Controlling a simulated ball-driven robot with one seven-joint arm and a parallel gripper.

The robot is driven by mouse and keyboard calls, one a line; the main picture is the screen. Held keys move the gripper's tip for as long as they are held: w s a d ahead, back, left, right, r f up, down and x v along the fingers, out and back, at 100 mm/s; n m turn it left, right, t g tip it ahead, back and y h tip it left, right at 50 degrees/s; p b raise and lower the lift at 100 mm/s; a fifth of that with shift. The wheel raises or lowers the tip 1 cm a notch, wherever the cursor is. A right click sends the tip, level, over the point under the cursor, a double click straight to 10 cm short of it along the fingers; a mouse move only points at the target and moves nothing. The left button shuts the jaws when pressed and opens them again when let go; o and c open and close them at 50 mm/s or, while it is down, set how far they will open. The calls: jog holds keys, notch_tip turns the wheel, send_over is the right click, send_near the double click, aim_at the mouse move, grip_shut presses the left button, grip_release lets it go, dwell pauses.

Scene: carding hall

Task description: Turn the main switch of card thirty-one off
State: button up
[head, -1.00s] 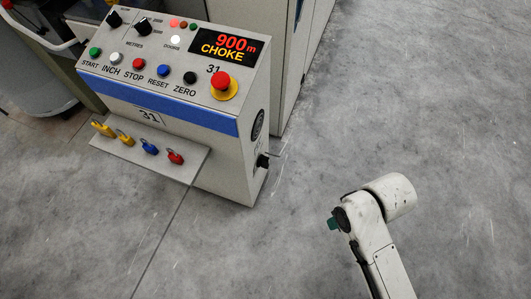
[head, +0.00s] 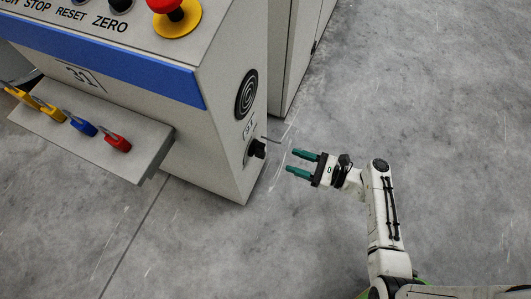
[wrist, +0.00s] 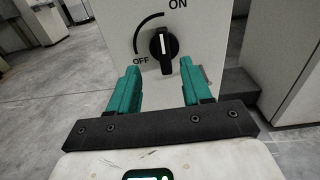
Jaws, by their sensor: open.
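The main switch (head: 257,149) is a black rotary knob on the right side of the console marked 31. In the wrist view the knob (wrist: 163,47) is straight ahead, with OFF printed at its lower left, ON at its upper right and an arc between. Its white pointer line stands upright, toward the ON end of the arc. My gripper (head: 298,163) is open and empty, its teal fingers aimed at the knob from the right with a gap between. In the wrist view the fingertips (wrist: 161,68) straddle the knob's lower end in the picture, apart from it.
A red mushroom button (head: 167,5) on a yellow base is on the console top. A thin rod juts beside the switch. Grey floor (head: 420,120) is clear on the right.

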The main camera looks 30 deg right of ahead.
aim_at(265, 149)
jog(key=b+x, duration=0.2)
jog(key=x, duration=0.8)
jog(key=shift+w, duration=0.4)
grip_shut()
